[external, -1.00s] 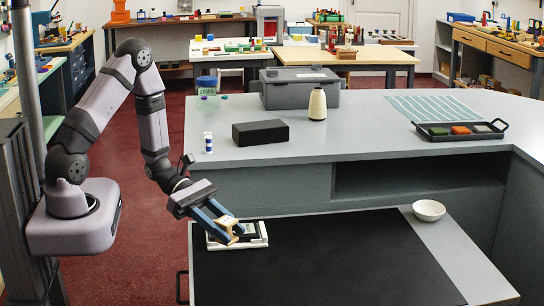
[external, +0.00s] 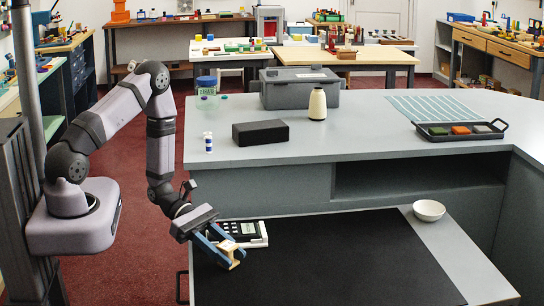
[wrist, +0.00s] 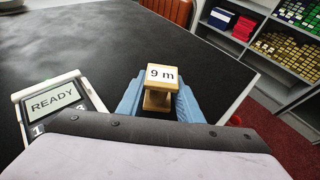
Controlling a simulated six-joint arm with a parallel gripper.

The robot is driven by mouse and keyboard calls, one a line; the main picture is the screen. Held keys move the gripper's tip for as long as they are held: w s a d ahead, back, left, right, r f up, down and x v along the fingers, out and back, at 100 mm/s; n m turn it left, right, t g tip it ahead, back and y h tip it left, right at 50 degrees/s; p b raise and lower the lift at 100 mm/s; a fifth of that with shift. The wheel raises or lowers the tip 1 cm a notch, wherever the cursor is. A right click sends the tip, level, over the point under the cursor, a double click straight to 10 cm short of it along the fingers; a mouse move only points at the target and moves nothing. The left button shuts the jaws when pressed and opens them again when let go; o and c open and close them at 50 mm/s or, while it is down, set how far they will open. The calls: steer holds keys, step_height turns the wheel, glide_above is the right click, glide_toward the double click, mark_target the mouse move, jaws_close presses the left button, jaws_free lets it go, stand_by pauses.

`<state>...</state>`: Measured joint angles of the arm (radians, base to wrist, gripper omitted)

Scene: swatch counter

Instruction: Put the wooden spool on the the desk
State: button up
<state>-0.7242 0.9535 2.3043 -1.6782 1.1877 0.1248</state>
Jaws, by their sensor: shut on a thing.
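My gripper (external: 226,250) is shut on the wooden spool (external: 229,246), a small light-wood piece. In the wrist view the spool (wrist: 161,78) sits between the blue fingers with a white "9 m" label on its end facing the camera. The spool is at the left end of the black desk mat (external: 320,262); I cannot tell whether it touches the surface. A white device with keys and a screen (external: 243,234) lies just behind the spool. Its screen (wrist: 56,101) reads "READY" in the wrist view.
A white bowl (external: 429,210) stands at the mat's right. Most of the mat is clear.

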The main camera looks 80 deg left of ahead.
steer(key=shift+f, duration=0.1)
steer(key=shift+f, duration=0.1)
steer(key=o, duration=1)
steer(key=shift+o, duration=0.2)
steer(key=shift+a+r, duration=0.1)
steer(key=shift+r, duration=0.15)
steer(key=b+v, duration=0.1)
steer(key=v, duration=1)
steer(key=shift+s+a+r, duration=0.2)
steer(key=shift+s, duration=0.15)
